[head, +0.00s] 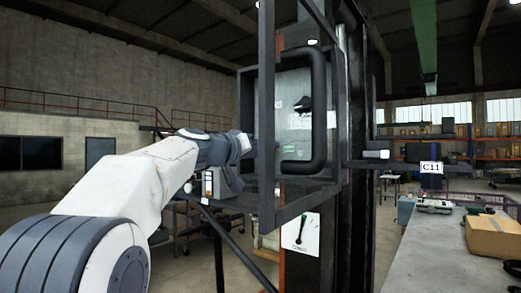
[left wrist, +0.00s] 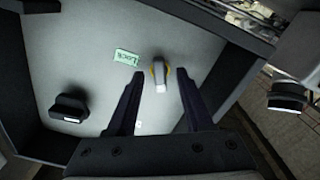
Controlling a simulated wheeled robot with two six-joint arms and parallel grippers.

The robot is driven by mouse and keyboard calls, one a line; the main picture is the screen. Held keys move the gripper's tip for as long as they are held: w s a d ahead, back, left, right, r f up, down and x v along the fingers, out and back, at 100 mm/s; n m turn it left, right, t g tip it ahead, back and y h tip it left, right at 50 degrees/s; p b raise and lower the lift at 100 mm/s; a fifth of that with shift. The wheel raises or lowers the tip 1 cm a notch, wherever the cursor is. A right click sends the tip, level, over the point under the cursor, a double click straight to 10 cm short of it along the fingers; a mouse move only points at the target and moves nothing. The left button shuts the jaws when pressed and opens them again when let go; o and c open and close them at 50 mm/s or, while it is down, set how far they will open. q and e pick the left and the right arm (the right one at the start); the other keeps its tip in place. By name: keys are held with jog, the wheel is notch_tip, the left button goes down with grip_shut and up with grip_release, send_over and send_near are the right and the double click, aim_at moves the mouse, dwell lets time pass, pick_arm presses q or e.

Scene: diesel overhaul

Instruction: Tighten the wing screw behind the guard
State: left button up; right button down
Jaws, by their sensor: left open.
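The wing screw (left wrist: 160,78), pale grey with yellow at its sides, sticks out from a light grey panel (left wrist: 95,30) in the left wrist view. My left gripper (left wrist: 159,72) is open, its dark fingertips to either side of the screw in the picture. I cannot tell whether they touch it or how far off it is. A green "LOCK" label (left wrist: 126,57) is left of the screw. In the head view the guard (head: 265,150) is a dark frame with a black handle (head: 318,110). My left arm reaches behind its left edge, which hides the fingers; the screw cannot be made out there.
A black knob (left wrist: 70,108) sticks out from the panel at left in the wrist view. Dark walls border the panel. At right in the head view, a workbench (head: 435,262) carries a cardboard box (head: 494,237). A C11 sign (head: 431,168) hangs behind.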

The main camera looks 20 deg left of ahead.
pick_arm(q)
jog(key=shift+w+d, duration=0.2)
jog(key=shift+w, duration=0.4)
grip_shut()
dwell(1.2)
